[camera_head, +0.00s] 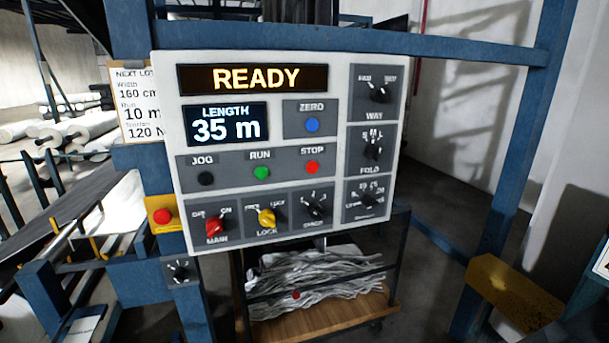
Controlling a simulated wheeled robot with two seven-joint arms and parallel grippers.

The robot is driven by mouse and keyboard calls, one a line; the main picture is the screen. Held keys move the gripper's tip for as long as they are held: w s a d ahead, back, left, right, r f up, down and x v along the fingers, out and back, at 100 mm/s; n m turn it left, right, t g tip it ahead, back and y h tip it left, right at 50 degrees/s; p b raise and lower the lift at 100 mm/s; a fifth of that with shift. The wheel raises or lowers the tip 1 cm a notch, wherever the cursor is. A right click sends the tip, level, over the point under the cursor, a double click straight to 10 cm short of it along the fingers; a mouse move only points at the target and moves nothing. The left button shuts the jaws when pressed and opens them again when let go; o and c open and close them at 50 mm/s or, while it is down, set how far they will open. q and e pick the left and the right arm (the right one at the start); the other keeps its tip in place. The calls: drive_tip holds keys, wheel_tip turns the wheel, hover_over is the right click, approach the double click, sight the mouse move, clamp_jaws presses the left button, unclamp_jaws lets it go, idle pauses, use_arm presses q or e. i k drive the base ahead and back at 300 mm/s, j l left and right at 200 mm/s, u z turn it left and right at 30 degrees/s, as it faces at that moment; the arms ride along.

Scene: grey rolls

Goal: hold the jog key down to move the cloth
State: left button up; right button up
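The black round jog key (206,178) sits at the left of the key row on the white control panel (166,112), under the label JOG. Nothing touches it. The green run key (261,173) and red stop key (312,167) are to its right. The upper display (256,79) reads READY in yellow. The length display (226,124) reads 35 m. Grey cloth (312,275) lies folded in a heap on a wooden-based trolley (330,318) below the panel. Neither of my grippers is in the head view.
A red main switch (214,226), yellow lock switch (266,216) and blue zero key (312,124) are also on the panel. A red button on a yellow box (161,215) stands at the panel's left edge. Blue frame posts flank the panel. The space before the panel is clear.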

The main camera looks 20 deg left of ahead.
sight(204, 178)
drive_tip(key=u, duration=1.25)
